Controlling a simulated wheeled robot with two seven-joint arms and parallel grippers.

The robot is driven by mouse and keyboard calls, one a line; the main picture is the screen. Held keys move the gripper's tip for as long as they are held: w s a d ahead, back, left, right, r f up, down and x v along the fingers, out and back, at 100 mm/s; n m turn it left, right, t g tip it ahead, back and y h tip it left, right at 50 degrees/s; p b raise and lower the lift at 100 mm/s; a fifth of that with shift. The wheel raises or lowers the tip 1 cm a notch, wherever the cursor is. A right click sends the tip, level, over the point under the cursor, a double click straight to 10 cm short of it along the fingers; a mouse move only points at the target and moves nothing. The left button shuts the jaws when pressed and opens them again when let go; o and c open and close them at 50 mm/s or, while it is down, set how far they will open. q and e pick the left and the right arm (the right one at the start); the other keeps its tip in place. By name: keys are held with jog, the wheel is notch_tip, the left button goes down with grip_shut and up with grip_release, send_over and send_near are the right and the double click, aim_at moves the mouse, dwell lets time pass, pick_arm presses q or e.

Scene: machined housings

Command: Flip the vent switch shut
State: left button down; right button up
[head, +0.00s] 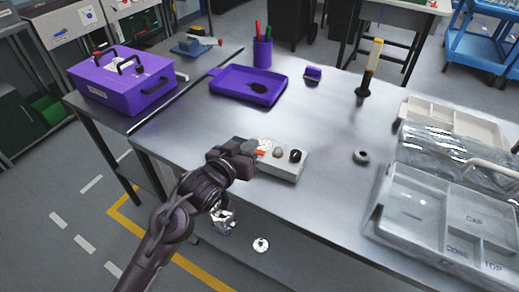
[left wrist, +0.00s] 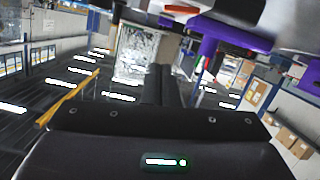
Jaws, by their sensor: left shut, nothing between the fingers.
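A light grey control box (head: 285,171) lies on the steel table near its front edge. Its top carries a small orange-red switch (head: 261,152), a pale round dial, a grey knob and a black knob (head: 295,156). Which of these parts is the vent switch is not labelled legibly. My left gripper (head: 249,149) is at the box's left end, close beside the orange-red switch, and hides part of that end. Contact cannot be told. Its dark fingers are together and empty, also in the left wrist view (left wrist: 159,84). My right gripper is not in view.
Behind the box are a purple tray (head: 225,83), a purple pen cup (head: 262,54) and a yellow-and-black upright tool (head: 370,66). A grey ring (head: 361,156) lies to the right. A compartment tray (head: 400,240) fills the right side. A purple toolbox (head: 120,82) stands left.

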aim_at(260, 160)
pick_arm(q)
jog(key=x, duration=0.3)
jog(key=shift+w+d, duration=0.2)
jog(key=shift+w, duration=0.15)
jog(key=f, duration=0.2)
jog(key=shift+d+f+p, duration=0.25)
jog(key=shift+f+p, duration=0.1)
jog(key=shift+p, duration=0.05)
jog(key=shift+s+f, duration=0.15)
jog(key=shift+f, duration=0.6)
jog(key=shift+d, duration=0.1)
